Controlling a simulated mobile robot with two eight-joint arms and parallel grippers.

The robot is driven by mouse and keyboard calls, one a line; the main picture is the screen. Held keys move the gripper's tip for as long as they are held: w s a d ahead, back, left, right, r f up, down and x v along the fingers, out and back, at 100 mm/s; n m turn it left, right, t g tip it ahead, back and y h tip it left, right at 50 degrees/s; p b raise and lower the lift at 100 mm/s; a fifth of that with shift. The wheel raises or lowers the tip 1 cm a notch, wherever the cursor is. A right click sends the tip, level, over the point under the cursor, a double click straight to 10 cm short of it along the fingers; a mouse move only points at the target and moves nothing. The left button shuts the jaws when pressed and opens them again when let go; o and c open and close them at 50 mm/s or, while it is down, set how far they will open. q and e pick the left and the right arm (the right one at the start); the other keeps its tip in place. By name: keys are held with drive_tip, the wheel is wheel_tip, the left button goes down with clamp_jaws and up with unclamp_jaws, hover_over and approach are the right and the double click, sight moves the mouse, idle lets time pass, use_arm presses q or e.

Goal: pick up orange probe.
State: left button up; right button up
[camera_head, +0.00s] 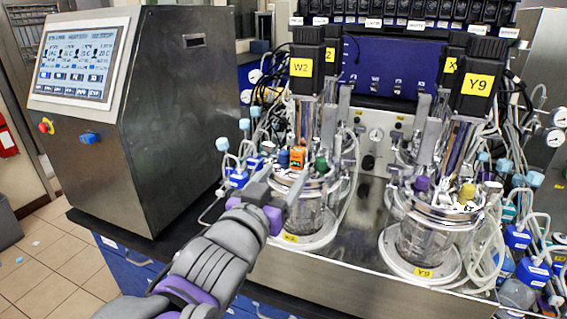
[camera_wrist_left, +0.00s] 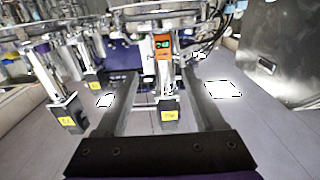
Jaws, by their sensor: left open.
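The orange probe (camera_head: 298,158) stands in the lid of the left bioreactor (camera_head: 305,210), the one marked W2. It has a small dark-green marking on its front. In the left wrist view the orange probe (camera_wrist_left: 163,44) shows near the top centre, between the lines of the two fingers and beyond their tips. My left gripper (camera_head: 281,184) is open and empty, close in front of the probe and slightly low and left of it in the head view. Its fingers also show spread apart in the left wrist view (camera_wrist_left: 160,73). My right gripper is not in view.
Blue (camera_head: 284,159) and green (camera_head: 321,164) caps stand beside the probe. The Y9 bioreactor (camera_head: 425,240) stands to the right, with purple and yellow caps. A steel control cabinet (camera_head: 170,110) with a screen stands left. Tubes and cables crowd both vessels.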

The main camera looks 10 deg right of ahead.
sight(296, 157)
use_arm(q)
drive_tip(key=x, duration=0.3)
drive_tip(key=shift+w+d, duration=0.2)
drive_tip(key=shift+w, duration=0.1)
drive_tip(key=shift+a+f+p+x, duration=0.1)
drive_tip(key=shift+f+p+x, duration=0.1)
drive_tip(key=shift+x, duration=1.2)
drive_tip(key=shift+a+f+p+x, duration=0.1)
drive_tip(key=shift+p+x, duration=0.1)
drive_tip(key=shift+x, duration=1.15)
drive_tip(key=shift+w, duration=0.1)
drive_tip(key=shift+c, duration=1.1)
clamp_jaws()
